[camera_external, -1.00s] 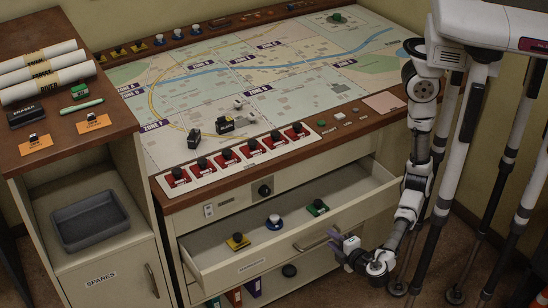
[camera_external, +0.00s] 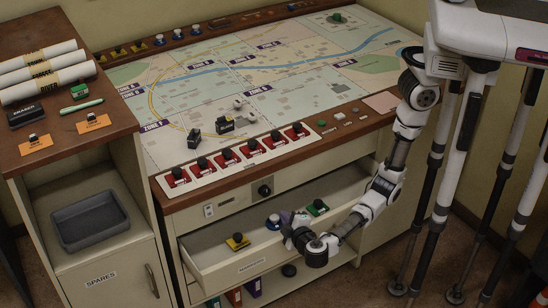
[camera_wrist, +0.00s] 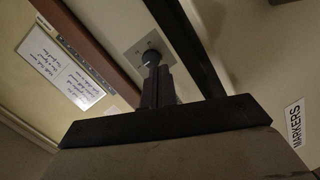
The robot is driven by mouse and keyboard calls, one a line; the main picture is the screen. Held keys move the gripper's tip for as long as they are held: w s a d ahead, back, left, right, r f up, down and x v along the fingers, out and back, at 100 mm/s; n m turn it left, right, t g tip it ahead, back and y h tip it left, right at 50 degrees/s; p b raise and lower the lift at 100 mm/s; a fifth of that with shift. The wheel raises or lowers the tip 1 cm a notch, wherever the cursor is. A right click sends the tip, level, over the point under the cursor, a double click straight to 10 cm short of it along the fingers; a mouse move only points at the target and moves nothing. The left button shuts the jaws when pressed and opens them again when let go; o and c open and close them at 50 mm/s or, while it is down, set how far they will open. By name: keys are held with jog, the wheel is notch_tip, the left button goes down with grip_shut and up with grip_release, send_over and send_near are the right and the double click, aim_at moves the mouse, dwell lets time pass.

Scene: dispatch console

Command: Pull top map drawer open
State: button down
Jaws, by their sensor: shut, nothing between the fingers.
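A drawer labelled MARKERS (camera_external: 248,266) stands pulled out of the cream console. Its label (camera_wrist: 296,125) also shows in the wrist view. Inside are a yellow-based marker (camera_external: 238,241), a blue-based one (camera_external: 273,222) and a green-based one (camera_external: 317,207). My gripper (camera_external: 288,227) is shut and empty at the drawer's front edge, close to the blue-based marker. The drawer's handle is hidden behind my gripper. In the wrist view my shut fingers (camera_wrist: 156,87) overlap the line to a black knob (camera_wrist: 150,58) on a square plate. The knob (camera_external: 264,190) sits on the panel above the drawer.
The map tabletop (camera_external: 250,90) carries a row of red-based buttons (camera_external: 226,158) along its front edge. A side cabinet labelled SPARES (camera_external: 100,279) with a grey tray (camera_external: 90,220) stands at left. Binders (camera_external: 253,288) sit on a shelf below the drawer.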

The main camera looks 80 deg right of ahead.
jog(key=w+a+r+m+g+y+b, duration=0.2)
jog(key=w+r+m, duration=0.1)
jog(key=w, duration=0.4)
jog(key=w+a+r+m+g+y+b, duration=0.1)
jog(key=w+r+m+g, duration=0.1)
jog(key=w+r+m, duration=0.35)
jog(key=w+a+r+m+g+y+b, duration=0.2)
jog(key=w+a+r+y+b, duration=0.3)
jog(key=a+y, duration=0.4)
jog(key=s+f+g+y, duration=0.1)
jog(key=f+g, duration=0.1)
jog(key=f, duration=0.5)
jog(key=s+f+m+g, duration=0.1)
jog(key=f, duration=0.6)
jog(key=s+d+f+g+y, duration=0.1)
jog(key=f+g, duration=0.1)
jog(key=f, duration=0.5)
jog(key=shift+s+d+m+g+y, duration=0.1)
jog(key=shift+m+g+y, duration=0.2)
jog(key=shift+m, duration=0.05)
